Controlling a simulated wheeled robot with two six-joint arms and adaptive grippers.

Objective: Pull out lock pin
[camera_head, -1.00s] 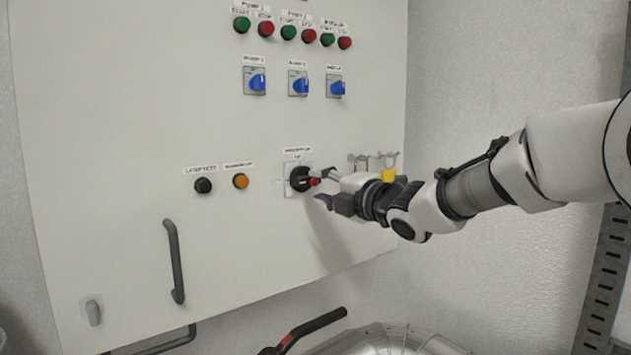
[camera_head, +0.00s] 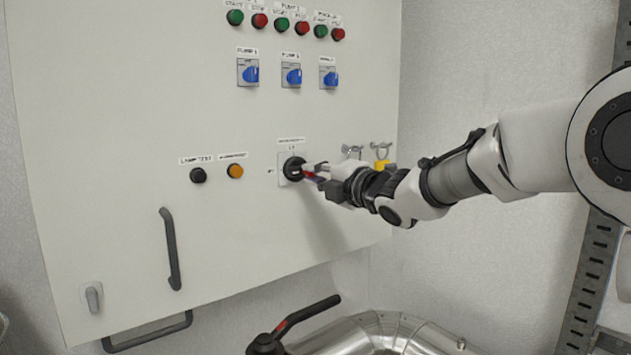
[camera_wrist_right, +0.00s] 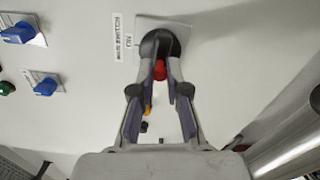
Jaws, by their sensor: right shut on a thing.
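The black rotary switch (camera_head: 292,168) sits on a pale square plate on the cabinet front, with a red piece at it. In the right wrist view the red piece (camera_wrist_right: 160,70), which may be the lock pin, shows between the finger ends, just below the black knob (camera_wrist_right: 160,45). My right gripper (camera_head: 313,171) reaches in from the right, its fingertips at the switch. In the wrist view my right gripper (camera_wrist_right: 160,72) has its tips closed in around the red piece. The exact contact is partly hidden by the fingers. My left gripper is not in view.
Right of the switch, hooks (camera_head: 352,151) and a yellow padlock-like item (camera_head: 381,165) are on the cabinet, close to my wrist. A black button (camera_head: 198,175) and an orange button (camera_head: 235,171) sit left. A pipe with a black-handled valve (camera_head: 305,315) is below.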

